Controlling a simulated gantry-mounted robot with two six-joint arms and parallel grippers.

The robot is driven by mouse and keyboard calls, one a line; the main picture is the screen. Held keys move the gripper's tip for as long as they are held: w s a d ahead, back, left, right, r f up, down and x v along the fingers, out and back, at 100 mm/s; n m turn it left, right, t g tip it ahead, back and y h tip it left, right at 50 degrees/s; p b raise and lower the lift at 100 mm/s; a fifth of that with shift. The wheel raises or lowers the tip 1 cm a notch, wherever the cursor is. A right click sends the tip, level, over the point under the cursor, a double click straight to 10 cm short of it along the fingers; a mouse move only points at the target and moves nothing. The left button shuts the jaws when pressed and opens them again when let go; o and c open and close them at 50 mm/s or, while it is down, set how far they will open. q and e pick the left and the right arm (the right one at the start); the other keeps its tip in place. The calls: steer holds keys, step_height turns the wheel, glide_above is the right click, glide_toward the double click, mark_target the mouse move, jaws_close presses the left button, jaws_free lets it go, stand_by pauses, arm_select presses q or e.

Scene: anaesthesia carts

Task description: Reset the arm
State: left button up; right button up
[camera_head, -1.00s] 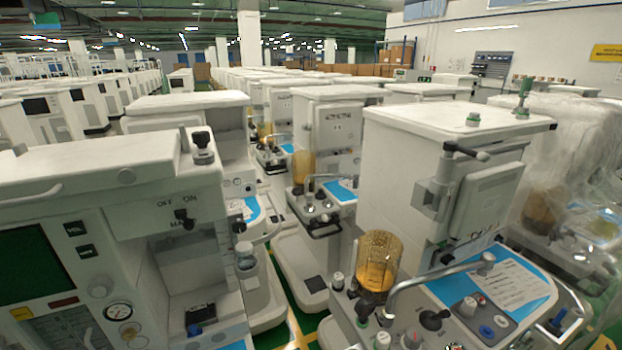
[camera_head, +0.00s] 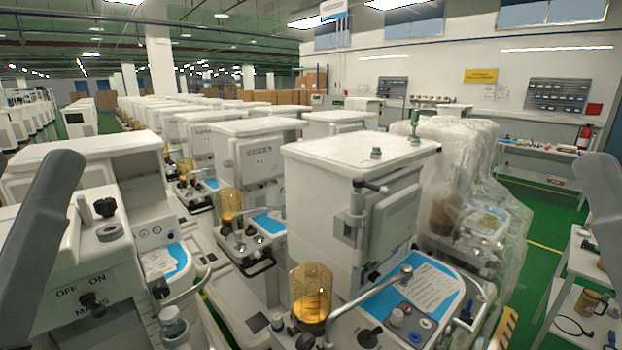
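A grey link of my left arm (camera_head: 42,240) slants up along the left edge of the head view. A grey link of my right arm (camera_head: 602,215) slants down along the right edge. Neither gripper's fingers show. Both links stand in front of the scene and hide small parts of it. No contact between my arms and any cart can be seen.
A white anaesthesia cart (camera_head: 345,195) with an amber canister (camera_head: 311,298) stands close ahead. Another cart (camera_head: 85,260) is at the near left, with rows behind. A plastic-wrapped cart (camera_head: 465,185) and a white shelf rack (camera_head: 575,290) stand right. Green floor (camera_head: 540,215) shows between them.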

step_height(320, 180, up, 24)
steer(key=p, duration=2.1)
steer(key=shift+w, duration=0.1)
